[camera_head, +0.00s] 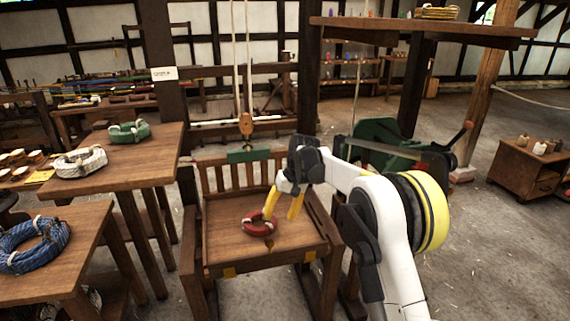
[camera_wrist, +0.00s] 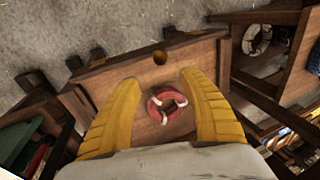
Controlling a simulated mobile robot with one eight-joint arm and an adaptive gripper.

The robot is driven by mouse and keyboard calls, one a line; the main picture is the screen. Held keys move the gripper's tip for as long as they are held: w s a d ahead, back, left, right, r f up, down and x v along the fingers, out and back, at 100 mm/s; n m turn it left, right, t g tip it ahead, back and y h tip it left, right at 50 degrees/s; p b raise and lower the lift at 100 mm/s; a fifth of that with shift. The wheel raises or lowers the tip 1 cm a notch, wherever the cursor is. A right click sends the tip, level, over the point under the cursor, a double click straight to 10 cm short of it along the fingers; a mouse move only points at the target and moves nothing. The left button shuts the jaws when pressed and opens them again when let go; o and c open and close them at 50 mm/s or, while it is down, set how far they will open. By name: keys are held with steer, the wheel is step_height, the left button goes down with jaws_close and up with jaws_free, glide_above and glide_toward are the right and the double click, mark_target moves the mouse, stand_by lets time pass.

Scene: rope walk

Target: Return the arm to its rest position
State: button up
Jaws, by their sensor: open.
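My gripper (camera_head: 283,205) is at the end of my white arm, over the wooden seat (camera_head: 225,243) of a chair-like stand in the middle of the head view. Its two yellow fingers are spread apart and empty in the wrist view (camera_wrist: 160,105). A small red ring with white bands (camera_head: 258,223) lies on the seat, close to the fingers. In the wrist view the red ring (camera_wrist: 155,108) shows between the fingers, on the wooden surface. I cannot tell how high the fingertips are above the seat.
Wooden tables at left hold coils: green (camera_head: 129,132), white (camera_head: 80,162) and blue (camera_head: 33,244). A pulley block (camera_head: 246,124) on ropes hangs behind the seat. A high shelf (camera_head: 425,28) and green machine (camera_head: 385,137) stand behind my arm. A low cabinet (camera_head: 530,167) is at right; floor before it is open.

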steer(key=s+d+r+m+t+h, duration=0.1)
steer(key=s+d+r+t, duration=0.1)
steer(key=s+d+r, duration=0.5)
steer(key=s+d+r+t, duration=0.1)
steer(key=s+d+r, duration=0.5)
steer(key=s+r, duration=0.35)
steer(key=s+d+f+t, duration=0.1)
steer(key=s+d, duration=0.2)
steer(key=s, duration=0.4)
steer(key=s+d+f+m+t+h, duration=0.1)
steer(key=s+d+f, duration=0.1)
steer(key=s, duration=0.6)
steer(key=s+d+f+t+h, duration=0.1)
steer(key=s+d+t, duration=0.1)
steer(key=s+d, duration=0.2)
steer(key=s, duration=0.3)
steer(key=shift+s+d+f+m, duration=0.15)
steer(key=shift+s+f+m, duration=0.1)
steer(key=shift+s+m, duration=0.1)
